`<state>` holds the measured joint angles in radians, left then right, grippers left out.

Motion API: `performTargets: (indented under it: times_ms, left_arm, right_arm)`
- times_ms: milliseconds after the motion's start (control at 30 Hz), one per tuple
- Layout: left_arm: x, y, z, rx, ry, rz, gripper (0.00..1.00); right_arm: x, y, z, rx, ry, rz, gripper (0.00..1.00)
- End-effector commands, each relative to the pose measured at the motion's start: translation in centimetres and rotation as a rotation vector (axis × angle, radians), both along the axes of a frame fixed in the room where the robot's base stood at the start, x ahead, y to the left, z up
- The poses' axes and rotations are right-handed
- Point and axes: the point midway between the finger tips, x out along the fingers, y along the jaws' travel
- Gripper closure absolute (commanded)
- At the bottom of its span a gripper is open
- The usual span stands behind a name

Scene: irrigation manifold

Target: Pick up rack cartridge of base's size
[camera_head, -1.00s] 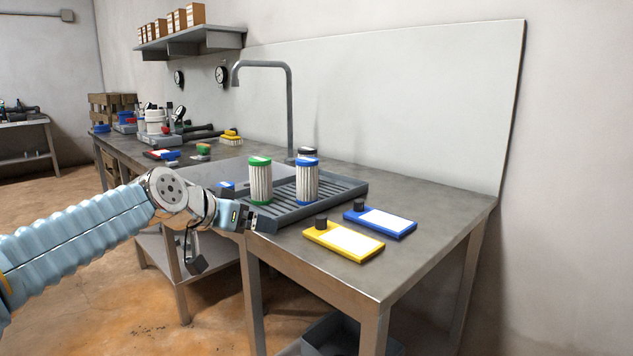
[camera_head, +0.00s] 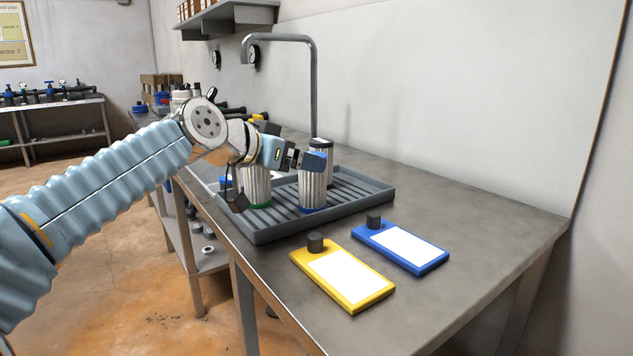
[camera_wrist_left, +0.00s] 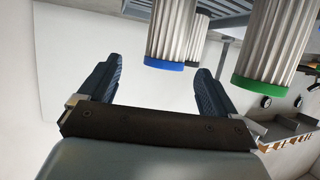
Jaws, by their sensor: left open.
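Three white pleated cartridges stand upright in the grey slatted rack (camera_head: 262,236). The blue-ringed cartridge (camera_head: 312,190) is at the front right, the green-ringed one (camera_head: 257,190) at the left, and a dark-capped one (camera_head: 326,150) behind. My left gripper (camera_head: 308,160) is open and empty at the upper part of the blue cartridge, partly covering it. My arm hides the top of the green one. In the left wrist view the blue cartridge (camera_wrist_left: 170,35) shows just beyond the gap between the fingers, with the green one (camera_wrist_left: 272,45) to the right. The right gripper is out of view.
A yellow plate (camera_head: 345,276) and a blue plate (camera_head: 402,248), each with a white label and dark knob, lie in front of the rack. A tall faucet (camera_head: 313,85) rises behind. The bench's right side is clear.

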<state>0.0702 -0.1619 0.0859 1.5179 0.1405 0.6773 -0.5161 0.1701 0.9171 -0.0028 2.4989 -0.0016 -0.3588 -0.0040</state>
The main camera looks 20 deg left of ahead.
Motion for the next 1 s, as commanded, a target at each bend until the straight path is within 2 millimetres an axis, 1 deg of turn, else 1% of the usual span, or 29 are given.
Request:
performTargets:
  times_ms: [33,100,333,500,600,700,867,900,1000]
  left_arm:
    - [0.9,-0.3,-0.5,0.000,0.003,-0.002,0.08]
    - [1.9,-0.5,-0.8,0.001,0.003,-0.001,0.08]
    - [3.8,-0.8,-1.6,0.001,0.002,0.000,0.08]
    - [6.5,-0.9,-2.5,-0.001,0.002,-0.001,0.08]
    - [7.6,-1.3,-2.9,0.000,0.001,-0.001,0.08]
    - [8.0,-1.4,-3.1,0.000,0.000,-0.001,0.08]
    - [8.0,-1.4,-3.1,0.000,0.000,0.000,0.08]
    - [8.0,-1.4,-3.1,0.000,0.000,0.000,0.10]
    - [8.0,-1.4,-3.1,0.000,0.000,0.000,0.25]
  right_arm:
    - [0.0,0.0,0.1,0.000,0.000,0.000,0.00]
    - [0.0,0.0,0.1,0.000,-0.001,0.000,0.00]
    - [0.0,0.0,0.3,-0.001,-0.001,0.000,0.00]
    - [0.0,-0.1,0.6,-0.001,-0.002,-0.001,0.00]
    - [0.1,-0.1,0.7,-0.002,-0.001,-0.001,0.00]
    - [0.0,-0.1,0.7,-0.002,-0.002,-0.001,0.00]
    - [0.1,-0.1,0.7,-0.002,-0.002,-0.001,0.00]
    - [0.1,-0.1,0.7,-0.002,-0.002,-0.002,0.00]
    - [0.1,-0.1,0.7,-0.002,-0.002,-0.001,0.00]
